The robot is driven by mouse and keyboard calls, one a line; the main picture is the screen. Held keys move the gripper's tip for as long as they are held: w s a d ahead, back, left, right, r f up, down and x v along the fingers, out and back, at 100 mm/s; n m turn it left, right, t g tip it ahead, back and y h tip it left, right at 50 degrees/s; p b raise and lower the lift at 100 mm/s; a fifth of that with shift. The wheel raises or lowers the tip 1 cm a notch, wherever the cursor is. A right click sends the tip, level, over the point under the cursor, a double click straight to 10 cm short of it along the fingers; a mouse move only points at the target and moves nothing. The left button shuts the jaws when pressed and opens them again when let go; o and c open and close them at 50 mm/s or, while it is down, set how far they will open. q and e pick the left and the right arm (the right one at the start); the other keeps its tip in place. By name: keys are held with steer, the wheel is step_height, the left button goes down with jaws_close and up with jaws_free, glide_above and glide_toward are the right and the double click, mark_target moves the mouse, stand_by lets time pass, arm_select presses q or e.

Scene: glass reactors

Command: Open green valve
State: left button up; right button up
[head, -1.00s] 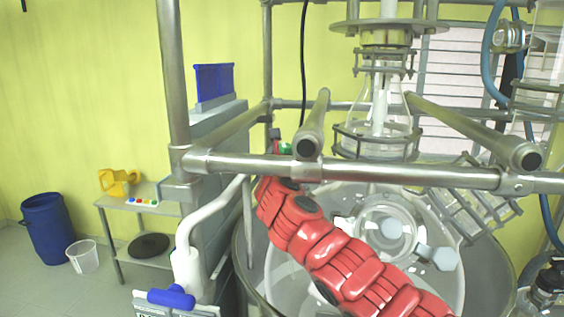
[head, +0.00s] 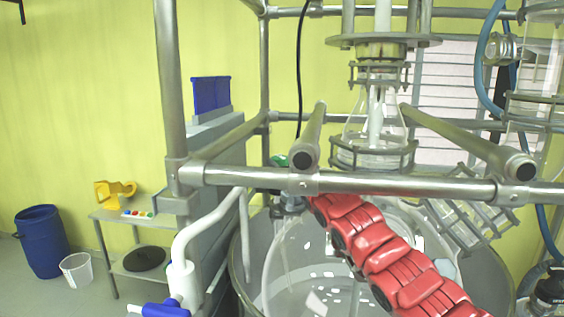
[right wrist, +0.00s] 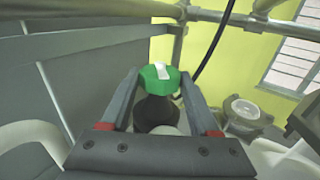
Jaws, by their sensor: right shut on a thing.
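The green valve (right wrist: 160,77) has a green knob with a white mark on top and a dark body below. In the right wrist view it sits between the two fingers of my right gripper (right wrist: 160,88), which is shut on it. In the head view only a small part of the green valve (head: 280,160) shows behind the metal rail. My red right arm reaches in from the lower right and passes under this rail, so the fingers are mostly hidden there. My left gripper is not in view.
A horizontal metal rail (head: 400,185) and frame posts stand close around my right arm. A glass vessel (head: 310,285) sits in a metal tub below it. A white pipe with a blue handle (head: 165,310) is at lower left. Free floor lies by the blue barrel (head: 42,245).

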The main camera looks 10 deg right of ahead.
stand_by(0.4)
steer(key=o, duration=1.4)
steer(key=shift+w+f, duration=0.1)
steer(key=s+b, duration=0.1)
steer(key=b, duration=0.2)
steer(key=s+b, duration=0.2)
steer(key=b, duration=0.1)
steer(key=s+b, duration=0.2)
steer(key=shift+d+f+b, duration=0.4)
steer(key=s+b, duration=0.2)
steer(key=s, duration=0.2)
steer(key=s+d+b, duration=0.1)
steer(key=s+b, duration=0.2)
steer(key=s, duration=0.1)
steer(key=s+d+b, duration=0.1)
steer(key=s+b, duration=0.1)
steer(key=s, duration=0.2)
steer(key=shift+s+r+b, duration=0.15)
steer(key=shift+r+b, duration=0.25)
